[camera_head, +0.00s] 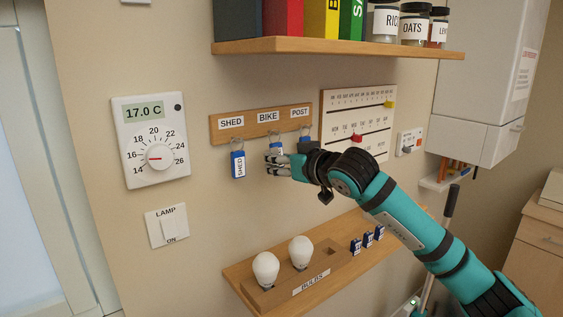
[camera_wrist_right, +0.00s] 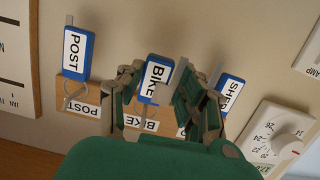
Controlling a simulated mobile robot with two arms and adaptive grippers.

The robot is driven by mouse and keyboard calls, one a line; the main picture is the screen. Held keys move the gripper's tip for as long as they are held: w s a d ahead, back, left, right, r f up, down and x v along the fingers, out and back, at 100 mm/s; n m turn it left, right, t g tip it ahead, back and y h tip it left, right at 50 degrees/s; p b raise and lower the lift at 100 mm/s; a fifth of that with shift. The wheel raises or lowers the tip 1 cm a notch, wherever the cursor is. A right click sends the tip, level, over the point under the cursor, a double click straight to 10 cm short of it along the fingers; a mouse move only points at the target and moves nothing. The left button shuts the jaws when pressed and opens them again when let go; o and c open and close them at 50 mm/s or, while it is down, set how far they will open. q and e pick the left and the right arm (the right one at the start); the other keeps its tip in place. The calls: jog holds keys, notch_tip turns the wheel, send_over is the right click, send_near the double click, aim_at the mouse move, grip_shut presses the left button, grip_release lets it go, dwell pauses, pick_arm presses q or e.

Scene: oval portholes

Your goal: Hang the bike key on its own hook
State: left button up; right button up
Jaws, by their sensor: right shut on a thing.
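The wooden key rack (camera_head: 262,125) on the wall has hooks labelled SHED, BIKE and POST. The blue bike key (camera_wrist_right: 156,78), with a white BIKE tag, is between the fingers of my right gripper (camera_head: 272,164), which is shut on it. The key is right under the BIKE label (camera_head: 268,117), close to the hook; I cannot tell whether its ring is on the hook. The blue shed key (camera_head: 238,164) hangs under SHED. The post key (camera_wrist_right: 73,54) hangs under POST, mostly hidden by my gripper in the head view. My left gripper is not in view.
A thermostat (camera_head: 150,140) and lamp switch (camera_head: 166,226) are on the left. A calendar board (camera_head: 357,122) is right of the rack. A shelf (camera_head: 330,46) with binders and jars is above. Below, a shelf (camera_head: 238,274) holds bulbs and small blue items.

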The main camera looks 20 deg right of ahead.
jog(key=o, duration=1.1)
jog(key=shift+s, duration=0.1)
